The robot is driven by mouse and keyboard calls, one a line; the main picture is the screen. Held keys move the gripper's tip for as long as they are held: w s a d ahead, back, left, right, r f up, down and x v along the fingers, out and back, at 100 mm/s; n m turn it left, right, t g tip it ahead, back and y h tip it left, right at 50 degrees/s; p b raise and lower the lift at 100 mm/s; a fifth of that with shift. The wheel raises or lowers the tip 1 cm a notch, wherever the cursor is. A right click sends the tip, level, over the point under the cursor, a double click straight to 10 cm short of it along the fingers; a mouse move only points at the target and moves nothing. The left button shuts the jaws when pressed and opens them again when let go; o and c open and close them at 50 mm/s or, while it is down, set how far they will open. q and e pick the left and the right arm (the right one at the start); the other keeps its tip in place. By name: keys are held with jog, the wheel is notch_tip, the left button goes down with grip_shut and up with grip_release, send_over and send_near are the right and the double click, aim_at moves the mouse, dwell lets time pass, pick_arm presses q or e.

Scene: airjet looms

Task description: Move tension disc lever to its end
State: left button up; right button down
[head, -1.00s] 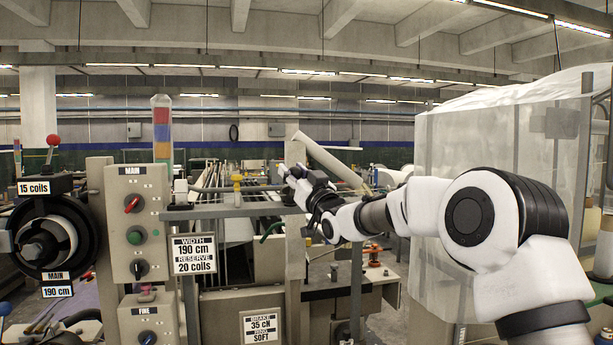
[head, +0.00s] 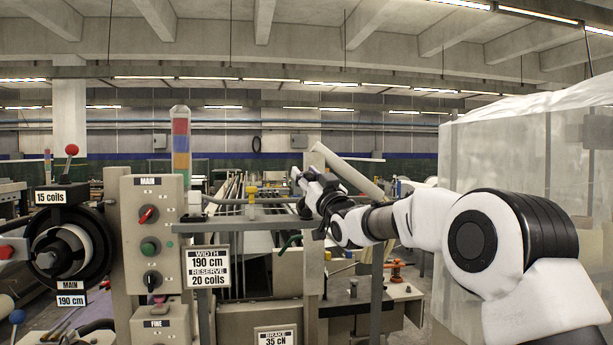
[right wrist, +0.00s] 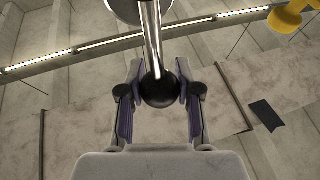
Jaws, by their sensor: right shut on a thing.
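My right gripper (head: 303,190) is at the upper frame of the loom, right of the control box. In the right wrist view its jaws (right wrist: 160,88) are closed around a black ball knob (right wrist: 159,90). The knob sits on the end of a shiny steel lever (right wrist: 152,35) that runs up out of the picture. In the head view the gripper hides this lever and knob, so its angle cannot be told there.
A control box (head: 150,230) with knobs stands left, beside a coil unit (head: 68,250) with a red-knobbed handle (head: 71,150). A width sign (head: 207,267) hangs from the rail. An upright post (head: 313,240) stands below my right gripper. A translucent covered stack (head: 500,155) is at right.

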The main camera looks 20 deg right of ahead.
jog(key=shift+w+f, duration=0.15)
jog(key=shift+f, duration=0.45)
jog(key=c, duration=0.8)
grip_release()
jog(key=shift+d, duration=0.1)
jog(key=shift+o, duration=0.2)
jog(key=shift+w+d, duration=0.2)
jog(key=shift+w, duration=0.05)
jog(key=shift+s+a+r, duration=0.1)
jog(key=shift+s, duration=0.2)
jog(key=v, duration=1.1)
jog(key=shift+s+f, duration=0.2)
jog(key=shift+f, duration=0.05)
